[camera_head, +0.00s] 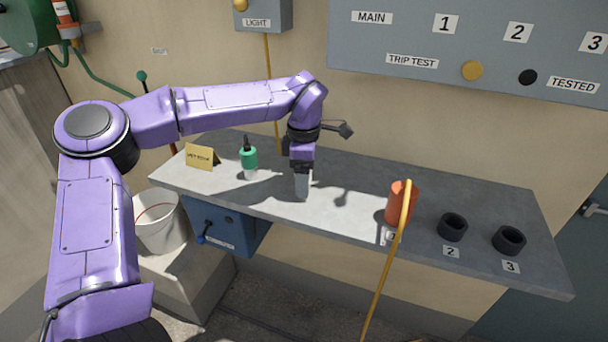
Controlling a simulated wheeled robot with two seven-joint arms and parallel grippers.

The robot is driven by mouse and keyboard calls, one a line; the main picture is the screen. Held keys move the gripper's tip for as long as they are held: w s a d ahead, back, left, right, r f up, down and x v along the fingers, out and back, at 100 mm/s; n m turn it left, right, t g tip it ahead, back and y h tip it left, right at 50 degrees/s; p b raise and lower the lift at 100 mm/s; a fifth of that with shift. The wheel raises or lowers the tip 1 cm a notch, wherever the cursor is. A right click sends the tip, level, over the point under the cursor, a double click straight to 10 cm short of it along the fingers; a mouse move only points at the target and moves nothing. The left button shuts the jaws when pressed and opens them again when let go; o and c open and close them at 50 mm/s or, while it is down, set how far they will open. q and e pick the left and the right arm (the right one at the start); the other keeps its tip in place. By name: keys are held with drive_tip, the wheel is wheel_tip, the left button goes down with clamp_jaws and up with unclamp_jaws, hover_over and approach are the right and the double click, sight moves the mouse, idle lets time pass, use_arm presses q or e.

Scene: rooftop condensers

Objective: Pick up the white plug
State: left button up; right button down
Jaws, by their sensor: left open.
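My left gripper (302,186) points down over the middle of the grey shelf, fingertips close to its top; it is open. No all-white plug shows clearly. A small green item (249,158) with a black top and a white lower part stands upright on the shelf, left of the gripper and apart from it. An orange cylinder (398,204) stands on the shelf to the right, with a yellow cord in front of it. I cannot tell what is hidden behind the gripper. My right gripper is out of view.
The grey shelf (345,212) carries a yellow sign (200,157) at left and two black sockets, number 2 (452,227) and number 3 (509,240), at right. The yellow cord (384,284) hangs over the front edge. A white bucket (160,228) stands below left.

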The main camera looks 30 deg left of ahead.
use_arm(q)
drive_tip(key=shift+s+f, duration=0.1)
drive_tip(key=shift+f, duration=0.25)
drive_tip(key=c, duration=1.2)
drive_tip(key=shift+r, duration=0.1)
drive_tip(key=shift+r, duration=0.25)
wheel_tip(320, 180, up, 3)
drive_tip(key=shift+f, duration=0.1)
drive_tip(key=s+d+r, duration=0.2)
drive_tip(key=d+r, duration=0.1)
drive_tip(key=s+d+r+b, duration=0.1)
drive_tip(key=s+d+r, duration=0.2)
drive_tip(key=d, duration=0.1)
drive_tip(key=s+d+r, duration=0.3)
drive_tip(key=d, duration=0.1)
drive_tip(key=shift+s+d+r+b, duration=0.1)
drive_tip(key=shift+d+r+b, duration=0.1)
drive_tip(key=shift+r+b, duration=0.15)
